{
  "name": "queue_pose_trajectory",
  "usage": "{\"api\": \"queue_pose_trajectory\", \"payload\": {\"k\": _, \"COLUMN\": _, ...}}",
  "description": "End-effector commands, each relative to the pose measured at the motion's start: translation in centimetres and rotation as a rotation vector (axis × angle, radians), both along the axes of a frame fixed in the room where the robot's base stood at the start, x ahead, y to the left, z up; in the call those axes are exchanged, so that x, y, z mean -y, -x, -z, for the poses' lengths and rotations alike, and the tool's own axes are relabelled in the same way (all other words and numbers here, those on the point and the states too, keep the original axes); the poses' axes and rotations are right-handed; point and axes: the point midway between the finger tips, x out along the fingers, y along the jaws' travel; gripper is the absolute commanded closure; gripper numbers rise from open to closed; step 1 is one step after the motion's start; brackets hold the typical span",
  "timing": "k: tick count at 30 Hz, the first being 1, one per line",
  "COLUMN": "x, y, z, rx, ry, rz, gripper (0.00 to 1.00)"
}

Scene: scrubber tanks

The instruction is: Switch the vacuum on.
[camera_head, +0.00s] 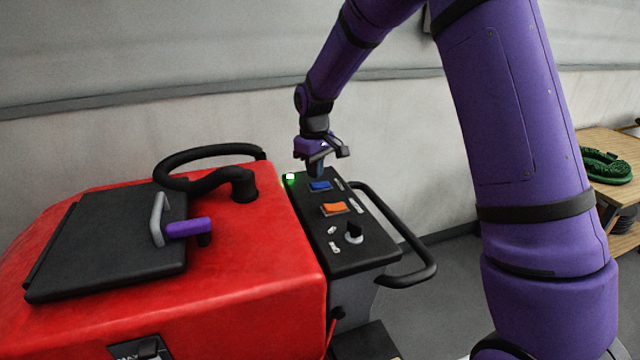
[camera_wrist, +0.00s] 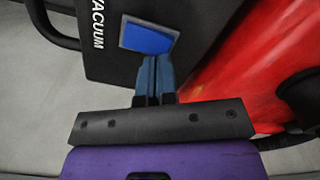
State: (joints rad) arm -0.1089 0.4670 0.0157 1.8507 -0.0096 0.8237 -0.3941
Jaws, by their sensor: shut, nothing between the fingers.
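The red scrubber's black control panel (camera_head: 340,228) carries a blue rocker switch (camera_head: 320,186) at its far end. An orange rocker switch (camera_head: 334,209) sits nearer on the same panel. In the wrist view the blue switch (camera_wrist: 148,38) lies beside white lettering that reads "VACUUM". My gripper (camera_head: 316,170) is shut and empty, pointing down at the far end of the panel. In the wrist view its closed fingertips (camera_wrist: 154,60) are at the lower edge of the blue switch; I cannot tell whether they touch it.
A green light (camera_head: 290,177) glows at the panel's far left corner. A black knob (camera_head: 354,231) stands on the near part. A black handle bar (camera_head: 425,265) curves along the right side.

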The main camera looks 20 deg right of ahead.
Motion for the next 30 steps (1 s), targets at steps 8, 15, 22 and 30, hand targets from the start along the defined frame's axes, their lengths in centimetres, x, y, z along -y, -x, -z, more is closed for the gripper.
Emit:
{"api": "queue_pose_trajectory", "payload": {"k": 8, "x": 0.0, "y": 0.0, "z": 0.4, "rx": 0.0, "ry": 0.0, "rz": 0.0, "gripper": 1.0}}
{"api": "queue_pose_trajectory", "payload": {"k": 15, "x": 0.0, "y": 0.0, "z": 0.7, "rx": 0.0, "ry": 0.0, "rz": 0.0, "gripper": 1.0}}
{"api": "queue_pose_trajectory", "payload": {"k": 22, "x": 0.0, "y": 0.0, "z": 1.0, "rx": 0.0, "ry": 0.0, "rz": 0.0, "gripper": 1.0}}
{"api": "queue_pose_trajectory", "payload": {"k": 30, "x": 0.0, "y": 0.0, "z": 1.3, "rx": -0.001, "ry": 0.0, "rz": 0.0, "gripper": 1.0}}
